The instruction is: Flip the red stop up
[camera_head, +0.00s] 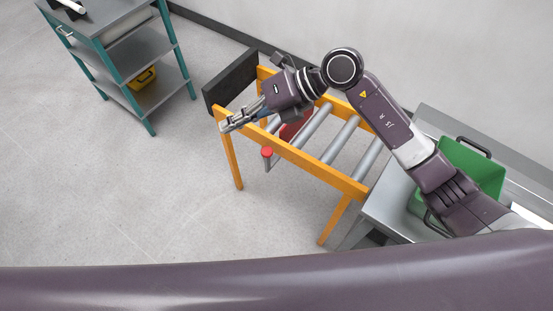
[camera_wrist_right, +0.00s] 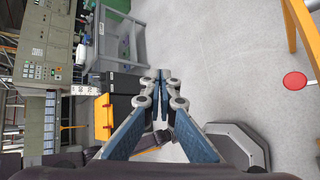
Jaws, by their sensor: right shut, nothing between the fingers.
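The red stop (camera_head: 297,124) is a red plate among the rollers of the orange roller conveyor (camera_head: 313,164), partly hidden by my right arm. A round red knob (camera_head: 267,152) sticks out at the conveyor's near side. The knob also shows at the right edge area of the right wrist view (camera_wrist_right: 295,81), apart from the fingers. My right gripper (camera_head: 226,125) is shut and empty, over the conveyor's left end, left of the red plate and up and left of the knob. In the right wrist view its fingertips (camera_wrist_right: 163,76) are together. My left gripper is out of view.
A dark block (camera_head: 230,84) stands across the conveyor's left end. A green crate (camera_head: 470,170) sits on a grey table at the right. A teal-legged shelf cart (camera_head: 130,60) with a yellow bin (camera_head: 143,79) stands at upper left. The floor in front is clear.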

